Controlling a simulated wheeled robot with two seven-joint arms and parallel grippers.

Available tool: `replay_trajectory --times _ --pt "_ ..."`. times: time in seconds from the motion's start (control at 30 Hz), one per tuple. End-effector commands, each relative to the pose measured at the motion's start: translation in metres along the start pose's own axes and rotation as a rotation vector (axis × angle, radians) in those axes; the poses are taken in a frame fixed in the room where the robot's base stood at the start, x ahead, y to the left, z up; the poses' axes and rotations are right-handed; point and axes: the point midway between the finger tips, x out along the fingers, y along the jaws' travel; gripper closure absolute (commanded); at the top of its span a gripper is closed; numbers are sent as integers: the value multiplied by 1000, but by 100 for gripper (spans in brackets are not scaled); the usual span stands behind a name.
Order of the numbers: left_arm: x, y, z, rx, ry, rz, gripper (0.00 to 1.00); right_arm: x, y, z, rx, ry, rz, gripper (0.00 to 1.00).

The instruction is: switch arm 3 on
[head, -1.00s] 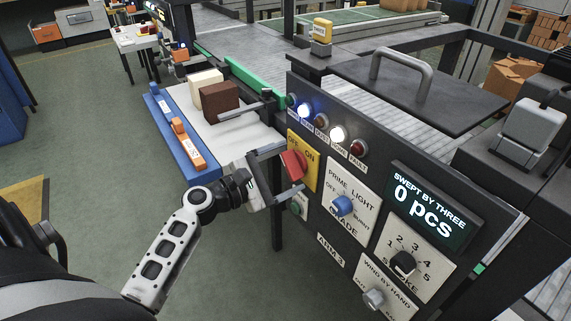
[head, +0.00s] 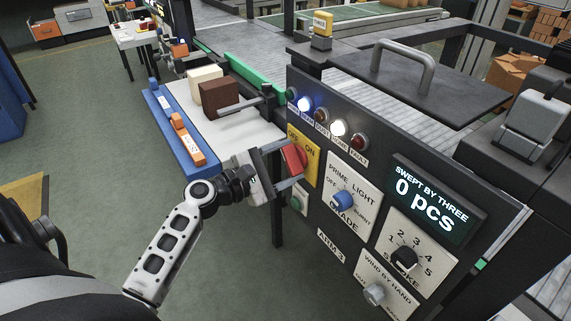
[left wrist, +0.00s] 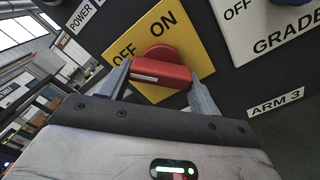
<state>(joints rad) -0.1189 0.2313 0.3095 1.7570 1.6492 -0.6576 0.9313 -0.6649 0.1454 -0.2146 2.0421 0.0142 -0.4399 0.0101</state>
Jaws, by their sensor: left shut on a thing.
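A red rotary switch handle (head: 293,158) sits on a yellow plate (head: 312,172) marked OFF and ON, at the left end of the dark control panel. In the left wrist view the red handle (left wrist: 160,72) shows below the OFF and ON words of the yellow plate (left wrist: 188,38). My left gripper (head: 283,164) is shut on the handle, one finger on each side; its fingers also show in the left wrist view (left wrist: 160,84). Which word the handle points to is hard to tell. An ARM 3 label (head: 331,245) is lower on the panel. My right gripper is not in view.
A blue GRADE knob (head: 343,201), a black STROKE knob (head: 404,257) and a green button (head: 298,202) are on the same panel. Above is a lamp row with a blue lamp (head: 305,104) and a white lamp (head: 339,128) lit. Open floor lies left of my arm.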

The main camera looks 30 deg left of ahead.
Motion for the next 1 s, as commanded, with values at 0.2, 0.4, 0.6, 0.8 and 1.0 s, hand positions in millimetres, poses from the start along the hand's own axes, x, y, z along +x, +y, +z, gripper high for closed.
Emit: replay_trajectory --times 0.2,0.4,0.6,0.8,1.0 --pt "0 -3 -2 161 -3 0 61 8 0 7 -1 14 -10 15" --pt "0 -2 -2 348 -4 -1 61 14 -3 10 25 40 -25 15" --pt "0 -1 -1 539 -4 0 61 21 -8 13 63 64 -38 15" --pt "0 -1 -1 729 -4 -1 61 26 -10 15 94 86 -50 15" --pt "0 0 0 920 -5 -2 61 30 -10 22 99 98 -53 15"
